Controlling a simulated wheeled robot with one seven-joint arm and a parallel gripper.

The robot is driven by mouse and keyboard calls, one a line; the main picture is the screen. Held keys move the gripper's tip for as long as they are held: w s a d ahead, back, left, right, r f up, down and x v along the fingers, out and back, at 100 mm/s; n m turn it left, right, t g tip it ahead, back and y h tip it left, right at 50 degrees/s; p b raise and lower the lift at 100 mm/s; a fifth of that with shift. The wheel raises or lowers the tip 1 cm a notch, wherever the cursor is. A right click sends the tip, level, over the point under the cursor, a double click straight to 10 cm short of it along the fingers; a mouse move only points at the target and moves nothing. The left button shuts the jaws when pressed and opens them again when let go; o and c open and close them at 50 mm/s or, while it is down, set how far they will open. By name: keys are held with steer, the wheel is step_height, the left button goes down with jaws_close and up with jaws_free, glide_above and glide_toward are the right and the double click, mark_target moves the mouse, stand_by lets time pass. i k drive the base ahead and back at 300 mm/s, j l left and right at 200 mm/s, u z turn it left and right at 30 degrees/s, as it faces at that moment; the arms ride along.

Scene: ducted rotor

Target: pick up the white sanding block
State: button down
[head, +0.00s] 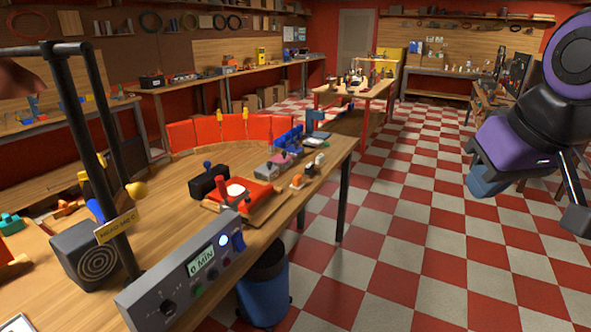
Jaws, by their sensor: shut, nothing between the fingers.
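A small whitish block (320,159) sits near the right edge of the wooden workbench, among other small items. It may be the white sanding block, but it is too small to be sure. My gripper (575,215) hangs at the right edge of the head view, partly cut off by the frame. It is shut and empty, over the checkered floor and well to the right of the bench.
The workbench (270,232) holds a grey control box (185,274), a black post frame (95,150), a red device (243,200) and red panels (225,130). A blue bin (264,290) stands below its edge. The checkered floor (410,220) between bench and gripper is clear.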

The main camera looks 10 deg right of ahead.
mark_target(320, 163)
steer(key=i+l+u, duration=0.2)
steer(key=i+l, duration=0.45)
steer(key=i, duration=0.2)
steer(key=i+l+u, duration=0.2)
steer(key=i+l, duration=0.6)
steer(key=i+l+u, duration=0.2)
steer(key=i+l, duration=0.55)
steer(key=l, duration=0.15)
